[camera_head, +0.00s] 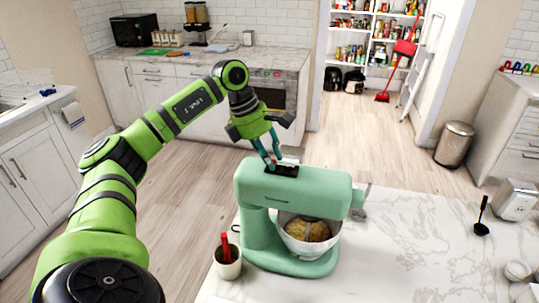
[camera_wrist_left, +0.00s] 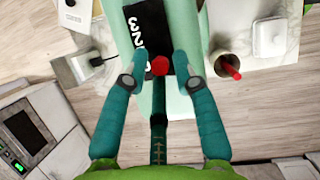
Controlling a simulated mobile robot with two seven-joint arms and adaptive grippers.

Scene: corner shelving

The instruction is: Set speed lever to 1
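A mint-green stand mixer (camera_head: 295,188) stands on the white marble counter, with a bowl of dough (camera_head: 308,230) under its head. On top is a black speed panel (camera_head: 285,171) with white digits; in the left wrist view the panel (camera_wrist_left: 145,25) shows 2 and 3 clearly. My left gripper (camera_head: 271,161) points down at the panel. In the left wrist view its teal fingertips (camera_wrist_left: 160,62) are apart, one on each side of the knob, with gaps visible. My right gripper is not in view.
A cup (camera_head: 228,269) with a red-handled tool stands left of the mixer. The counter between mixer and ladle is mostly clear.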

